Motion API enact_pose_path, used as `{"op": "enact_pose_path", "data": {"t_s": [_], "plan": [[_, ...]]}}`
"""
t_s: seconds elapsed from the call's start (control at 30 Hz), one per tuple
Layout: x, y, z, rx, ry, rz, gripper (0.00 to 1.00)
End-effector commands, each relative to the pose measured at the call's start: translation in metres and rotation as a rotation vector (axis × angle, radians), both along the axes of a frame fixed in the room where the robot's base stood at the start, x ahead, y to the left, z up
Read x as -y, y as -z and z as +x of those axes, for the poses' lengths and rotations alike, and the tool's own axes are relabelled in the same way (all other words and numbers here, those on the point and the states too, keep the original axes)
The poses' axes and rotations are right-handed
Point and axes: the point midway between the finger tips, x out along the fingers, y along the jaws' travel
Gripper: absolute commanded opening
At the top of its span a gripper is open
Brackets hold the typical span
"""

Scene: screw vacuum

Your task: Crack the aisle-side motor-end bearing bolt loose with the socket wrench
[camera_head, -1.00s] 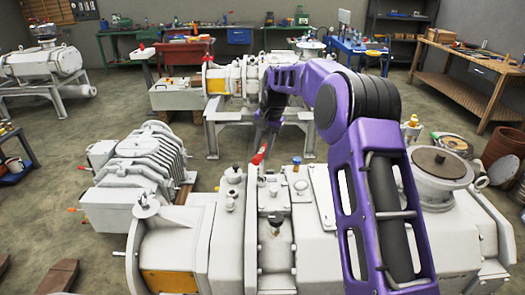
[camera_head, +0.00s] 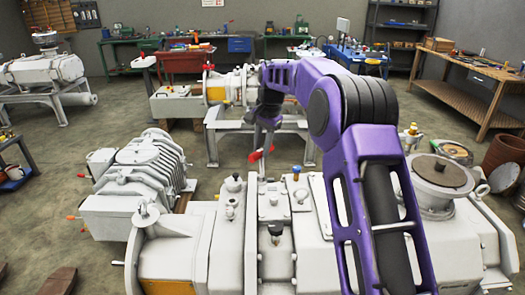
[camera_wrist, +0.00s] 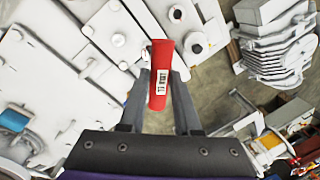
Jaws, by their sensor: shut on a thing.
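My gripper (camera_head: 268,135) is shut on a red-handled tool (camera_head: 261,153), probably the socket wrench, and holds it above the back edge of the large white vacuum pump (camera_head: 180,245). In the wrist view the red handle (camera_wrist: 159,75), with a white label, sits between the two grey fingers of my gripper (camera_wrist: 155,105). The tool's socket end cannot be made out. White housing plates with round bolt heads (camera_wrist: 196,48) show beyond the handle. I cannot tell which one is the aisle-side motor-end bearing bolt.
A smaller finned white unit (camera_head: 135,185) stands at left. Another white machine on a grey stand (camera_head: 212,135) is behind the gripper. A wooden bench (camera_head: 470,85) is at right. Open floor (camera_head: 350,140) lies beyond the pump.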

Motion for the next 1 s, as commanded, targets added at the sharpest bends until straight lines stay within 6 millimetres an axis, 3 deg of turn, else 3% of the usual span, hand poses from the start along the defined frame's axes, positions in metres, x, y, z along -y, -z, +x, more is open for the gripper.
{"op": "enact_pose_path", "data": {"t_s": [0.2,0.4,1.0], "plan": [[-0.002,-0.017,0.0,0.008,0.294,0.0,0.0],[-0.002,-0.024,0.0,0.015,0.438,0.008,0.0],[-0.002,-0.021,0.0,0.014,0.462,0.011,0.0]]}}
